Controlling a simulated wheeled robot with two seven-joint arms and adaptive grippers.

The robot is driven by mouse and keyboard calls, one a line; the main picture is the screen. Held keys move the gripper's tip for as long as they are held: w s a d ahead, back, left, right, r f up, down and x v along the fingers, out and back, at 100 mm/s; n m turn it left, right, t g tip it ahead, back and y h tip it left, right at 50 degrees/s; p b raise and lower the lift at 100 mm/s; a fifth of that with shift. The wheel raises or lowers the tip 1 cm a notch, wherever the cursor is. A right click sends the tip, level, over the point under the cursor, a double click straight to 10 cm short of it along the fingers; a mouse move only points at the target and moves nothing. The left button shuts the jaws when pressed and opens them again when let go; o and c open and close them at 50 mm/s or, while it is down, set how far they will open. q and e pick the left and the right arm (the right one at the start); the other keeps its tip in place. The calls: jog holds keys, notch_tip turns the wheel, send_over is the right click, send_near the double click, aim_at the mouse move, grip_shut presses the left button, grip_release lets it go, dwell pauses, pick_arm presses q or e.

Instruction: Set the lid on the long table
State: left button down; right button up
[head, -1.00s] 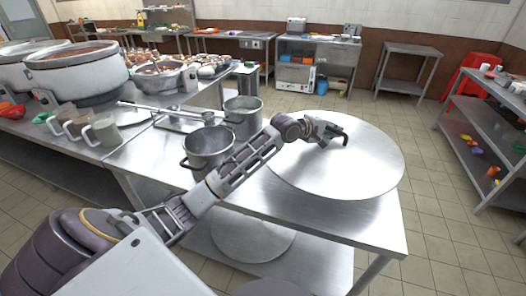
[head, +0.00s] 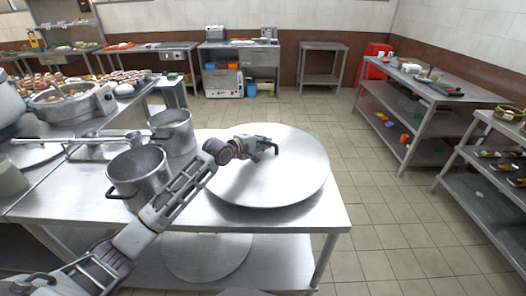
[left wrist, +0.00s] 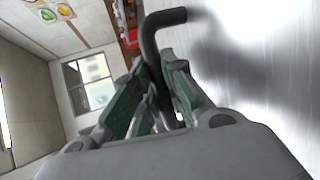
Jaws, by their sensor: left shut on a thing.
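The lid (head: 295,175) is a large round steel disc at the right end of the long steel table (head: 240,222). It lies about level and covers much of that end; I cannot tell whether its underside touches the tabletop. My left gripper (head: 265,147) is over the lid's middle, shut on its dark bent handle (head: 275,150). The left wrist view shows the fingers (left wrist: 155,80) around the handle (left wrist: 155,40), with the lid's shiny surface (left wrist: 255,60) to the right. My right gripper is not in view.
Two steel pots, a nearer one (head: 140,175) and a farther one (head: 172,133), stand on the table left of the lid, close to my arm. A round disc (head: 205,255) shows on the lower shelf. Shelving (head: 420,100) stands at the right, with open tiled floor between.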

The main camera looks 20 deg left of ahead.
pick_arm(q)
jog(key=shift+r, duration=0.1)
jog(key=shift+f, duration=0.6)
notch_tip(320, 180, down, 2)
jog(key=shift+f+b, duration=0.15)
jog(key=shift+b, duration=0.25)
jog(key=c, duration=1.5)
grip_release()
jog(key=shift+s+f, duration=0.1)
jog(key=shift+f, duration=0.1)
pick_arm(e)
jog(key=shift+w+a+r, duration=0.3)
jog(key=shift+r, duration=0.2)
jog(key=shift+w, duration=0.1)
pick_arm(q)
jog(key=shift+r, duration=0.1)
